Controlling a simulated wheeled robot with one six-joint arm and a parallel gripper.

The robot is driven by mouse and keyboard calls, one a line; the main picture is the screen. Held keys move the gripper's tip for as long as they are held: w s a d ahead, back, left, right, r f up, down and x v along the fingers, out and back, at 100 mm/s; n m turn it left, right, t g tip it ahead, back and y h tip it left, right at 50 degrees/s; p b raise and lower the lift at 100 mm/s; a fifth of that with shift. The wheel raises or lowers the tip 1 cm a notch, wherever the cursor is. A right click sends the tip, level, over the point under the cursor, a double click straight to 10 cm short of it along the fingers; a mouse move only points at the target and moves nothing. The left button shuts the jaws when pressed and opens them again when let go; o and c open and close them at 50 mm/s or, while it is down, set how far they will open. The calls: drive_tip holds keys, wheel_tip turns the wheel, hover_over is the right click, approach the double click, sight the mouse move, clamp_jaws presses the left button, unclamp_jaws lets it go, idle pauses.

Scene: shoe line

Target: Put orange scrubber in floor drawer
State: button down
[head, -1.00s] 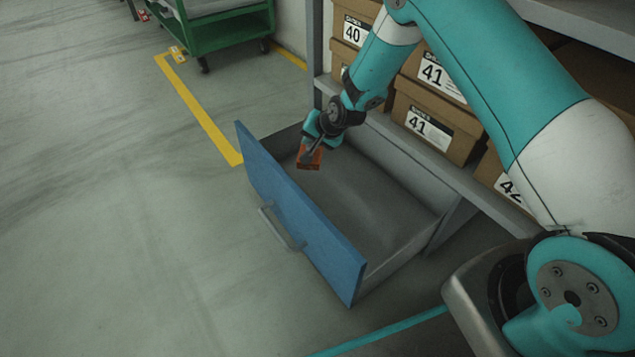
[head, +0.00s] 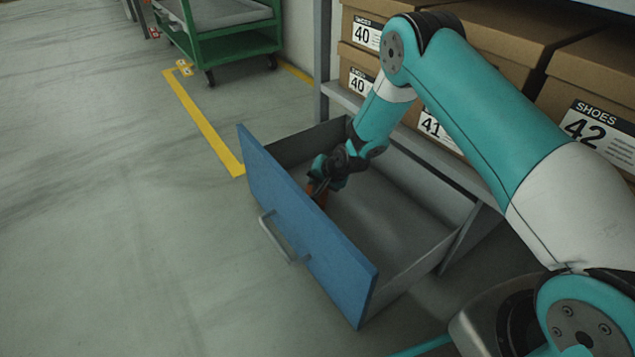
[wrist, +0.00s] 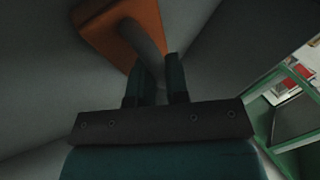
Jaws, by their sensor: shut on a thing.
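The floor drawer (head: 385,218) is pulled open below the shelf, with a blue front and grey inside. My gripper (head: 322,188) is down inside the drawer, near the blue front at its far-left part. It is shut on the orange scrubber (head: 316,196), which shows only in part in the head view, with the drawer front hiding its lower side. In the wrist view the orange scrubber (wrist: 122,28) has a grey handle between the fingers (wrist: 157,78). I cannot tell whether the scrubber touches the drawer floor.
Cardboard shoe boxes (head: 590,125) stand on the shelf just above and behind the drawer. A grey shelf post (head: 322,60) rises at the drawer's far corner. A green cart (head: 235,42) stands at the back. The floor left of the drawer is clear.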

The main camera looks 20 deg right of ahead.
drive_tip(key=shift+f, duration=0.1)
drive_tip(key=c, duration=1.1)
unclamp_jaws()
